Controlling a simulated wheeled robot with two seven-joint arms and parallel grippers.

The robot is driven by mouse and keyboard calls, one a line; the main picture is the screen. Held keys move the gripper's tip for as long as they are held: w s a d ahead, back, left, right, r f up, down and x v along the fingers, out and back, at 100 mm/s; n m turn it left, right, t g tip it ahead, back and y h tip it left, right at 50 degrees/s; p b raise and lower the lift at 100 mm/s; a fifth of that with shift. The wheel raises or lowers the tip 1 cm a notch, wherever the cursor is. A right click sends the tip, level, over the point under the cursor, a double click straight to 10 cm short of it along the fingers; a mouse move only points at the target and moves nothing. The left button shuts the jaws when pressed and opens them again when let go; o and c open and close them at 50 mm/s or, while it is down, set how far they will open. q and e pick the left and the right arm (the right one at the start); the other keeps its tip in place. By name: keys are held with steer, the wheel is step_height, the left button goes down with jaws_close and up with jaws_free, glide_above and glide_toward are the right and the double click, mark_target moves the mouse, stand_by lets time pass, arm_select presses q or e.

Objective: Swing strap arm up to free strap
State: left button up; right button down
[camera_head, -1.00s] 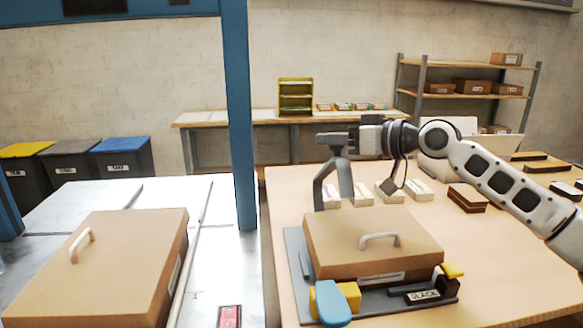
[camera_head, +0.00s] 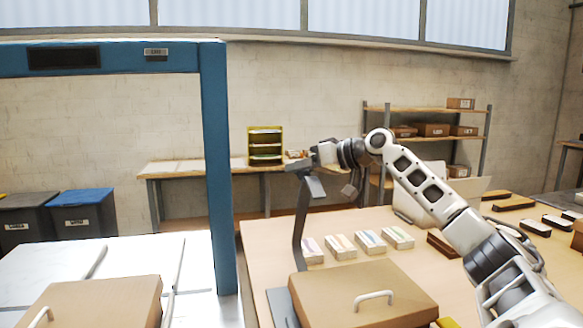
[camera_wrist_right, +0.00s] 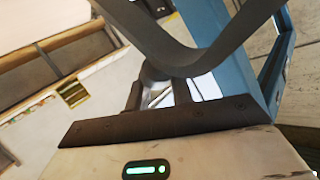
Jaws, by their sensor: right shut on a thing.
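The grey strap arm (camera_head: 299,228) stands up from the left end of the grey base, beside the brown box (camera_head: 352,297) with its white handle. My right gripper (camera_head: 307,165) is shut on the top end of the strap arm, well above the box. In the right wrist view the dark bar of the strap arm (camera_wrist_right: 190,62) bends close across the front of my gripper. The strap cannot be made out clearly. The lower part of the box and base is cut off by the head view's bottom edge. My left gripper is not in view.
Several small labelled packs (camera_head: 341,245) lie on the wooden table behind the box. A blue post (camera_head: 219,170) stands left of the table, with another handled box (camera_head: 100,303) beyond it. Shelving (camera_head: 428,112) is at the back. The space above the box looks clear.

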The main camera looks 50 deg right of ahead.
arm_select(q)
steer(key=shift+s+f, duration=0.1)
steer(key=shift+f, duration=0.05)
arm_select(e)
steer(key=shift+f+g, duration=0.3)
steer(key=shift+f, duration=0.55)
steer(key=c, duration=1.2)
jaws_free()
steer(key=shift+d+f, duration=0.1)
steer(key=shift+o, duration=0.2)
steer(key=shift+d, duration=0.25)
steer(key=shift+a+r, duration=0.2)
steer(key=shift+r, duration=0.1)
steer(key=shift+s+d+b, duration=0.3)
steer(key=shift+s+b, duration=0.1)
arm_select(q)
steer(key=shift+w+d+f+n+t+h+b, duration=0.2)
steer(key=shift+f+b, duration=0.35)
steer(key=shift+b, duration=0.8)
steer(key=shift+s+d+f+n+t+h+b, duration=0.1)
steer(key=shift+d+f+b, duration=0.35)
steer(key=shift+b, duration=0.95)
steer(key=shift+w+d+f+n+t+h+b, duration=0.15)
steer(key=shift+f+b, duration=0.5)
steer(key=shift+b, duration=0.7)
arm_select(e)
steer(key=v, duration=1.5)
steer(key=shift+a, duration=0.15)
